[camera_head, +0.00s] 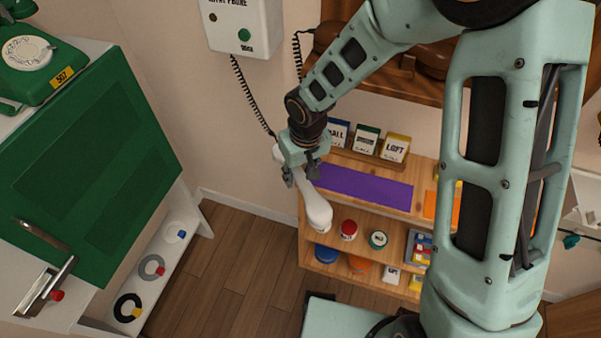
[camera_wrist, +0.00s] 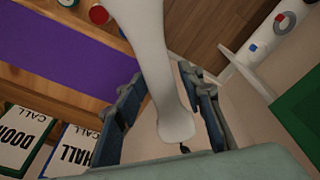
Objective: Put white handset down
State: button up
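The white handset (camera_head: 318,212) is held at the front left edge of the wooden shelf unit, next to a purple mat (camera_head: 365,190). It slants, with its rounded end down toward the camera. My gripper (camera_head: 301,178) has its fingers on either side of the handset. In the wrist view, the handset (camera_wrist: 150,45) runs between the two fingers (camera_wrist: 160,85), with the mat (camera_wrist: 60,62) to its left. The white entry phone box (camera_head: 243,28) is on the wall above, with a dark coiled cord (camera_head: 250,98) running down toward my gripper.
Cards, including a LOFT card (camera_head: 397,148), stand in a wooden holder behind the mat. An orange mat (camera_head: 440,206) lies to the right. A red-topped jar (camera_head: 348,230) and other items fill the lower shelf. A green dial phone (camera_head: 30,50) and green board (camera_head: 90,165) are left.

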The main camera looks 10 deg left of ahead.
aim_at(304, 179)
dwell(0.3)
jog(key=shift+r+p, duration=0.3)
jog(key=shift+p, duration=0.05)
notch_tip(304, 179, up, 13)
jog(key=s+d+p, duration=0.1)
jog(key=p, duration=0.2)
jog(key=shift+s+f, duration=0.2)
jog(key=shift+s, duration=0.05)
